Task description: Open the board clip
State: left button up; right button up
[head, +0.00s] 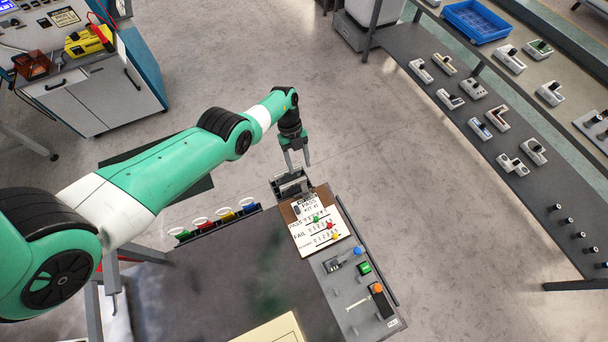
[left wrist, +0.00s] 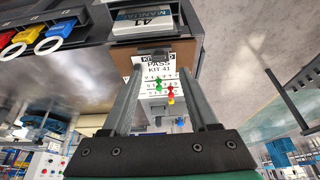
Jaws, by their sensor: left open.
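A brown clipboard (head: 287,214) lies at the far end of the table. It holds a white sheet (head: 318,232) marked PASS and FAIL, with small red, green and yellow pegs on it. The sheet also shows in the left wrist view (left wrist: 155,73). The dark board clip (left wrist: 154,57) sits at the sheet's top edge and looks shut on it. My left gripper (head: 298,163) is open and empty, pointing down just beyond the clip end of the board. In the left wrist view its fingers (left wrist: 160,95) flank the sheet, apart from the clip. My right gripper is not in view.
A dark holder (head: 291,186) stands beyond the clipboard. A rack of coloured ring-handled items (head: 215,222) runs along the table's far edge. A grey panel (head: 356,296) with a lever and buttons adjoins the board. The dark tabletop (head: 200,295) has clear room.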

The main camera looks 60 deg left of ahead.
aim_at(303, 184)
pick_arm(q)
jog(key=b+x, duration=0.4)
jog(key=x, duration=0.6)
jog(key=shift+s+d+r+b, duration=0.1)
jog(key=shift+b, duration=0.2)
grip_shut()
